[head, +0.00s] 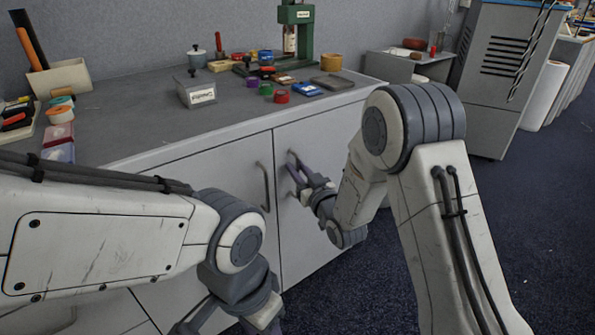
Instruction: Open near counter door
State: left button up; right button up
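The grey counter (150,140) has two pale doors side by side on its front, and both look closed. The left door (225,175) has a vertical bar handle (264,188) near the seam. The right door (325,132) has a matching handle (291,155) just right of the seam. My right gripper (294,172) is at the right door's handle, its fingers overlapping it in the picture. The fingers hide part of that handle, and I cannot tell whether they grip it. My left gripper (228,326) is low at the bottom edge, in front of the counter, with its fingertips cut off.
On the countertop are a labelled grey box (196,90), a green press (296,35), several coloured tape rolls and a tool holder (60,78). A grey cabinet (505,75) stands at the back right. Dark blue carpet (535,210) is clear at the right.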

jog(key=shift+c, duration=0.2)
grip_shut()
dwell(1.3)
